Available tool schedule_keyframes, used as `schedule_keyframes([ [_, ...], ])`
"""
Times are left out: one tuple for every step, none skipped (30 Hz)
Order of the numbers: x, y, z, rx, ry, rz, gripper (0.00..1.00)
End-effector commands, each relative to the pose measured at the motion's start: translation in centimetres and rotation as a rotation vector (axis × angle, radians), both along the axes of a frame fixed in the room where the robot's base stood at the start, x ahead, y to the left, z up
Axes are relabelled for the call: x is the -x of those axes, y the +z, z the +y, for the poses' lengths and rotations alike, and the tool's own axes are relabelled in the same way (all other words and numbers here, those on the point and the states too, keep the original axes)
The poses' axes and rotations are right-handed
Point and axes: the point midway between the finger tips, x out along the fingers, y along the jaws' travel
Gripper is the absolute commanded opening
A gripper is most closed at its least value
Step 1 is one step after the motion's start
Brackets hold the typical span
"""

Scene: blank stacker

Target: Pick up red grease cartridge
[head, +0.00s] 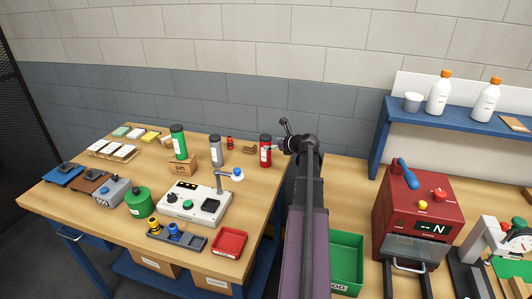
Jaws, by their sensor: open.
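The red grease cartridge (265,151) stands upright near the back right corner of the wooden workbench. It has a white label. My gripper (279,137) is just to the right of the cartridge, open, with its fingers pointing left. In this single view the lower finger appears close to the cartridge's upper part; I cannot tell whether it touches. My arm comes up from the bottom of the picture.
A grey cartridge (215,150) and a small red item (230,143) stand left of the red one. A red press (419,215) stands right.

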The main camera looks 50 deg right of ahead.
Motion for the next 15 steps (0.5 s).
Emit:
schedule_keyframes([
  [-0.5, -0.5, -0.1, 0.0, 0.001, 0.0, 1.0],
  [-0.8, -0.7, -0.1, 0.001, 0.001, 0.0, 1.0],
  [-1.2, -0.9, -0.2, 0.001, 0.001, 0.0, 1.0],
  [-1.6, -1.1, -0.2, 0.0, 0.002, 0.001, 1.0],
  [-1.9, -1.3, -0.2, 0.0, 0.002, 0.001, 1.0],
  [-2.3, -1.6, -0.2, 0.0, 0.002, 0.001, 1.0],
  [-2.6, -1.6, -0.2, 0.0, 0.002, 0.0, 1.0],
  [-2.9, -1.7, -0.2, 0.001, 0.001, 0.0, 1.0],
  [-3.3, -1.8, -0.2, 0.001, 0.0, 0.0, 1.0],
  [-3.5, -1.9, -0.2, 0.001, 0.0, 0.0, 1.0],
  [-3.6, -1.9, -0.2, 0.001, 0.0, 0.0, 1.0],
  [-3.8, -2.0, -0.2, 0.001, 0.0, 0.0, 1.0],
  [-3.9, -2.0, -0.1, 0.0, 0.0, 0.0, 1.0],
  [-4.0, -2.0, -0.1, 0.0, 0.0, 0.0, 1.0],
  [-4.0, -2.0, -0.1, 0.0, 0.0, 0.0, 1.0],
])
